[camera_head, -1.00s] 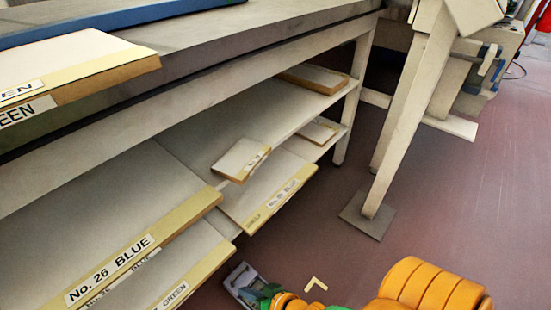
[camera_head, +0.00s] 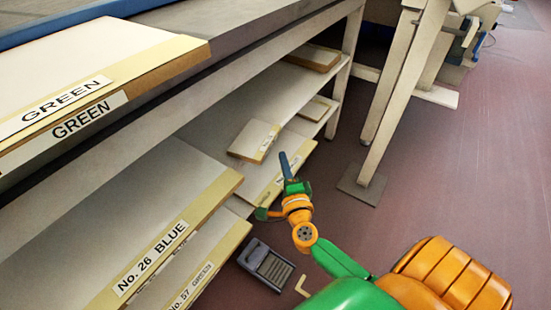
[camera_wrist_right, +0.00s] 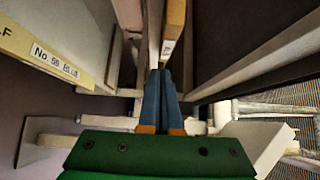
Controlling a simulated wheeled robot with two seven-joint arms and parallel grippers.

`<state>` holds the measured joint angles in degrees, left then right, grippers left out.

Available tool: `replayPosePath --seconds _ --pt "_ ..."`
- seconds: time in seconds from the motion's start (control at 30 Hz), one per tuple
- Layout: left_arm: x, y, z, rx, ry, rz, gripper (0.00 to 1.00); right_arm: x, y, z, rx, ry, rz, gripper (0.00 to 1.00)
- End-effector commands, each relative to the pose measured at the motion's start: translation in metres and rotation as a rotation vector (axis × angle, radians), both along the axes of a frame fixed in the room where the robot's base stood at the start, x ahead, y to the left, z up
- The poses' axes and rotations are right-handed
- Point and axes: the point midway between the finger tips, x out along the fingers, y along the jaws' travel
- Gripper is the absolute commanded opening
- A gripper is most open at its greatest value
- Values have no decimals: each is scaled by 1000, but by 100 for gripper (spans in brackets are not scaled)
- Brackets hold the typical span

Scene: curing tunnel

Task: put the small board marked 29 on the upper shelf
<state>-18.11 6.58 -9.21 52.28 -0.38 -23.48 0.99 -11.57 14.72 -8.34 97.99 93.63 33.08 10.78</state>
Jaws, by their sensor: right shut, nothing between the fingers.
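A small tan-edged board (camera_head: 255,140) lies on the upper shelf (camera_head: 297,110), its front edge near the shelf edge. Its front label is too small to read, so I cannot confirm the number 29. My right gripper (camera_head: 285,163) is shut and empty, its blue fingers just in front and to the right of that board. In the right wrist view the shut fingers (camera_wrist_right: 163,85) point at a labelled board edge (camera_wrist_right: 173,28); I cannot tell whether they touch it. My left gripper is out of view.
A No. 26 BLUE board (camera_head: 150,262) and a GREEN board (camera_head: 95,85) stick out at left. Other boards lie farther back on the upper shelf (camera_head: 313,57) and below (camera_head: 315,108). A table leg (camera_head: 400,100) stands at right. A dark grey object (camera_head: 266,264) is on the floor.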

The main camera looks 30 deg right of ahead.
Motion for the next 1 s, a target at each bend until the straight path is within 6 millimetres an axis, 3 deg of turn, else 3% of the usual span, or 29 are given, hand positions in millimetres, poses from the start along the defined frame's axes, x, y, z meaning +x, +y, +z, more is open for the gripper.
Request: replayPosePath --seconds 0.17,0.57,0.8,1.0 --pt "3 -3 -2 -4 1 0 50 20 9 -1 1 -1 0 0" --pt "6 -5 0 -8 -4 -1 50 24 11 0 -1 2 1 0" --pt "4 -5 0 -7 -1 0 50 52 22 0 -1 0 0 0" --pt "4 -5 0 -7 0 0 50 56 24 0 -1 3 2 0"
